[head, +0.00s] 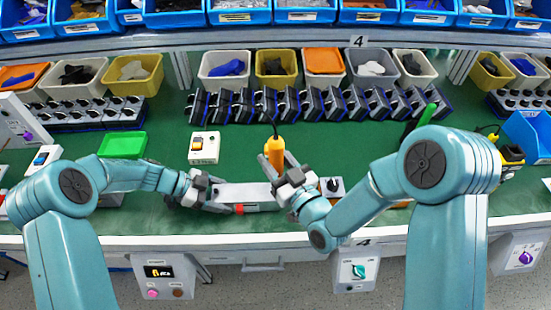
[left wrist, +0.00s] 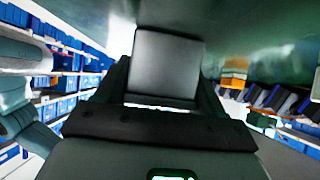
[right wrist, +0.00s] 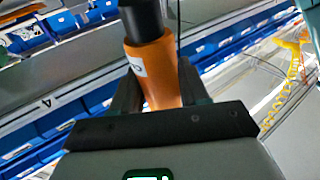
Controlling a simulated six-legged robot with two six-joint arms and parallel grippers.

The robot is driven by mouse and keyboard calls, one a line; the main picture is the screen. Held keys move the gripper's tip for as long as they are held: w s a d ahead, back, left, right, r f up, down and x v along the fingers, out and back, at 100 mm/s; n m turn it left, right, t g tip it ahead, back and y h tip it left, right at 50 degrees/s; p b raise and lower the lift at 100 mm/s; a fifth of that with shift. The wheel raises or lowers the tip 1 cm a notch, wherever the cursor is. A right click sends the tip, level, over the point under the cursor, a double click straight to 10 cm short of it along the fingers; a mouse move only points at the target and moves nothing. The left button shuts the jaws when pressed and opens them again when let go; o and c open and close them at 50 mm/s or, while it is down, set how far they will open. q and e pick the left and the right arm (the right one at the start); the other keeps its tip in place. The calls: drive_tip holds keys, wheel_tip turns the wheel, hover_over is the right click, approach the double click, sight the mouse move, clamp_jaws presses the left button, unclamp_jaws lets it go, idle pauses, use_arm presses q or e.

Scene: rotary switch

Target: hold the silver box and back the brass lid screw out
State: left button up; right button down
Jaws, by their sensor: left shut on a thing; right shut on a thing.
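The silver box (head: 243,191) lies near the front of the green bench. My left gripper (head: 213,196) is shut on its left end. In the left wrist view the box's grey face (left wrist: 166,66) sits between the fingers. My right gripper (head: 284,180) is shut on an orange power screwdriver (head: 275,150), which stands about upright at the box's right end. The screwdriver's orange body and black top also show in the right wrist view (right wrist: 153,72). The brass lid screw and the driver's tip are hidden, so I cannot tell whether they touch.
A white switch box (head: 204,147) stands behind the left gripper, and a boxed rotary switch (head: 332,188) is right of the right gripper. A green tray (head: 122,145) lies to the left. Rows of dark switches (head: 320,103) and bins stand behind. Green bench between is clear.

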sight(281, 154)
idle(0.4)
drive_tip(key=shift+w+r, duration=0.1)
drive_tip(key=shift+r, duration=2.25)
use_arm(q)
drive_tip(key=o, duration=1.6)
